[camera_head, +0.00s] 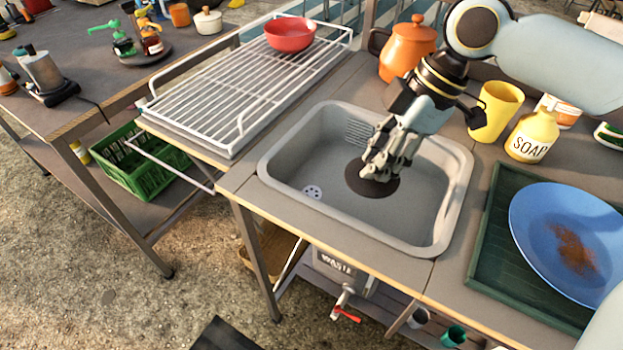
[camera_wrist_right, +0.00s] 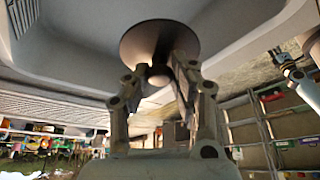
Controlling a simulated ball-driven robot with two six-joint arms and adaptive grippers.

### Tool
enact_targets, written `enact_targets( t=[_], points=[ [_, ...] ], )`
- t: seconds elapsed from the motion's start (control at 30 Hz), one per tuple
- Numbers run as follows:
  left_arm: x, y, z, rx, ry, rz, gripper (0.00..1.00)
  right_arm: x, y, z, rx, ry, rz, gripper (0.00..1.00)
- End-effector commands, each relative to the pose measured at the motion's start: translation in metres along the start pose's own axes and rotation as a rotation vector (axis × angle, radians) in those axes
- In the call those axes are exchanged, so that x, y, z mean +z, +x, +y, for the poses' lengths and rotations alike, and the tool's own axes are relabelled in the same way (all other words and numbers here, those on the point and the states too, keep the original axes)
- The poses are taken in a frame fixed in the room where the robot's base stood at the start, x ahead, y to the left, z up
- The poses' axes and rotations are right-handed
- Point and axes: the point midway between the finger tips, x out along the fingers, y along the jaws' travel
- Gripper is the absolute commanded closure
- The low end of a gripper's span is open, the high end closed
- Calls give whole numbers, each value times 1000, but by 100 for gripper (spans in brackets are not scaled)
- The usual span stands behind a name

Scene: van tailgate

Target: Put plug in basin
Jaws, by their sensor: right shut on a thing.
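The plug is a dark round disc (camera_head: 372,186), held inside the grey basin (camera_head: 270,165), to the right of the drain (camera_head: 312,192) with its small holes. My right gripper (camera_head: 380,165) reaches into the basin from above and is shut on the plug. In the right wrist view the plug (camera_wrist_right: 160,38) shows as a dark disc with a short knob between the fingers of my right gripper (camera_wrist_right: 160,80). I cannot tell whether the disc touches the basin floor. The drain stands uncovered. My left gripper is not in view.
A white wire rack (camera_head: 215,90) with a red bowl (camera_head: 290,34) is left of the basin. An orange pot (camera_head: 408,48), yellow cup (camera_head: 495,108) and soap bottle (camera_head: 533,135) stand behind and right. A green tray (camera_head: 487,245) holds a blue plate (camera_head: 560,225).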

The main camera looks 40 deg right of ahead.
Motion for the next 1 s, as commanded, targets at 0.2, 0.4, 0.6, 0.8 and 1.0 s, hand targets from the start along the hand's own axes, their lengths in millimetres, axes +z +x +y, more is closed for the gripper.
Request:
enact_targets(
  t=[0.2, 0.4, 0.6, 0.8, 1.0],
  points=[
    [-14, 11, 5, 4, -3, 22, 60, -29, 44, 26, -3, 8, 12, 100],
    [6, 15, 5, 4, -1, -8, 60, -51, 81, 50, -4, 3, 7, 100],
    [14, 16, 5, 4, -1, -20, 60, -58, 96, 59, -3, 1, 2, 100],
    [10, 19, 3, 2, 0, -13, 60, -47, 124, 58, -5, 4, 1, 100],
    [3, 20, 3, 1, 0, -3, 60, -43, 132, 59, -2, 1, 1, 100]
  ],
)
